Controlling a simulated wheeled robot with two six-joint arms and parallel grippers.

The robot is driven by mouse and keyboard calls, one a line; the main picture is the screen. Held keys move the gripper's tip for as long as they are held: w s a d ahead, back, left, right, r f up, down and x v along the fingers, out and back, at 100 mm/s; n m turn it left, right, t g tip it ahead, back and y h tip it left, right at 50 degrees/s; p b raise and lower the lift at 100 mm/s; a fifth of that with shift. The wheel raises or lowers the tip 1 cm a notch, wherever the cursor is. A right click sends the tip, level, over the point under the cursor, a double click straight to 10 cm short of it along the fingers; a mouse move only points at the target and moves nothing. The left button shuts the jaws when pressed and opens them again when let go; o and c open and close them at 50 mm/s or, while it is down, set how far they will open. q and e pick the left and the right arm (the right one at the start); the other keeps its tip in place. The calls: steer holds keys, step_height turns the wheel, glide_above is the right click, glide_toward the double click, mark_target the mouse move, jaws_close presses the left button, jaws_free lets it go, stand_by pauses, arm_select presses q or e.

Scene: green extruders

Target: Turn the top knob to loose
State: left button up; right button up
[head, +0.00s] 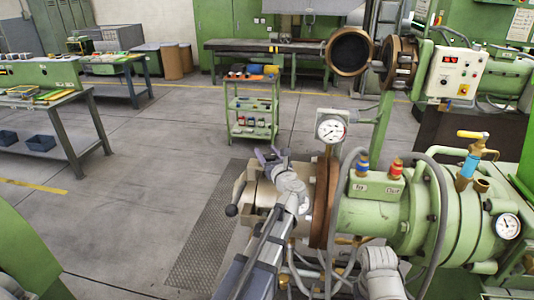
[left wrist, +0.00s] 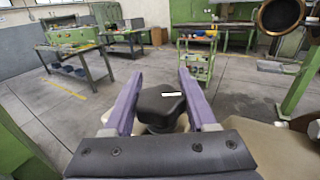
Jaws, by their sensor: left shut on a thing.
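The top knob is a black, rounded, lobed knob (left wrist: 160,106) with a small white mark, in the middle of the left wrist view. My left gripper (left wrist: 160,84) has its two purple fingers on either side of the knob and is shut on it. In the head view my left gripper (head: 270,158) is above the beige clamp block at the front end of the green extruder (head: 380,212). My own wrist and arm largely hide the knob there. My right gripper is not in view.
A black ball-ended handle (head: 232,210) sticks out left of the block. A pressure gauge (head: 331,128) and grey hoses stand close on the right. A green trolley (head: 251,105) is behind. The floor to the left is clear.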

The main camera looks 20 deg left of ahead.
arm_select(q)
steer(key=o, duration=1.4)
step_height(320, 180, up, 10)
steer(key=p, duration=1)
steer(key=shift+f, duration=0.1)
